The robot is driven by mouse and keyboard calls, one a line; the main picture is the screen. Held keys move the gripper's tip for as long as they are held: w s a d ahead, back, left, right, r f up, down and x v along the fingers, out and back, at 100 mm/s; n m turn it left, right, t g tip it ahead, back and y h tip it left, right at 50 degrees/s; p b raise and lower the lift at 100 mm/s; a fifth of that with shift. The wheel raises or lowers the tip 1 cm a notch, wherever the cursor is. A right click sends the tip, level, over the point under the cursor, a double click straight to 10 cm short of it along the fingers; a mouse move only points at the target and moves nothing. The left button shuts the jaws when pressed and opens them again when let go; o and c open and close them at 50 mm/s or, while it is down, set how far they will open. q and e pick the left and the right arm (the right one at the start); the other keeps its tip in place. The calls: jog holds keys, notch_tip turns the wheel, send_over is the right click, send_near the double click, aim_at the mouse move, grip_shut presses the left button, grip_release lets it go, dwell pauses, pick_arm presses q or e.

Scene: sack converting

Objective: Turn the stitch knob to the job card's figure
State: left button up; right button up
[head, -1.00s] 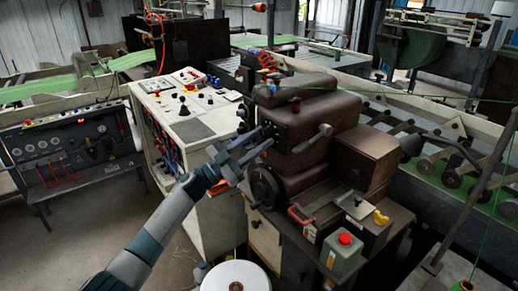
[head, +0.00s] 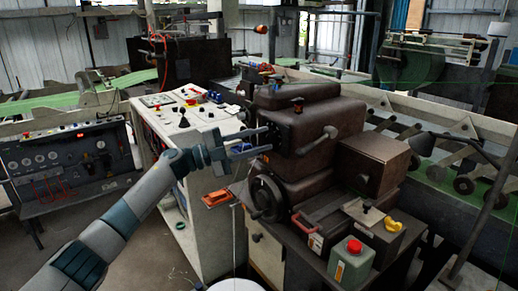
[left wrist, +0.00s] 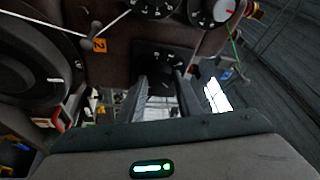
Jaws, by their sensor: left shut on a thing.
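The brown sewing-machine head (head: 312,112) stands on its bench in the middle of the head view. My left gripper (head: 270,140) reaches in from the left, with its fingertips at the dark control face on the machine's left side. In the left wrist view, a black knob with a pale-marked dial (left wrist: 160,60) sits between the fingertips of my left gripper (left wrist: 162,78), which is shut on it. Its label and figures are too small to read. I cannot pick out the job card. My right gripper is not in view.
Two other marked dials, one black (left wrist: 153,6) and one with a pale rim (left wrist: 212,10), are close by. An orange tag reading 2 (left wrist: 99,46) and a handwheel (head: 266,198) are near.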

pick_arm(q)
jog(key=m+g+b, duration=0.1)
jog(key=m, duration=0.2)
jog(key=shift+y, duration=0.4)
jog(key=shift+r+m+g+y+b, duration=0.15)
jog(key=shift+m+y+b, duration=0.2)
jog(key=shift+m, duration=0.6)
jog(key=shift+r+m+g+y+b, duration=0.15)
jog(key=shift+m+y+b, duration=0.2)
jog(key=shift+m, duration=0.6)
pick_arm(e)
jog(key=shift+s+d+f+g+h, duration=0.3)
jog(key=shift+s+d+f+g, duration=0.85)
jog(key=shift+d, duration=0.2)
pick_arm(q)
jog(key=o, duration=1)
jog(key=shift+o, duration=0.2)
jog(key=shift+a, duration=0.1)
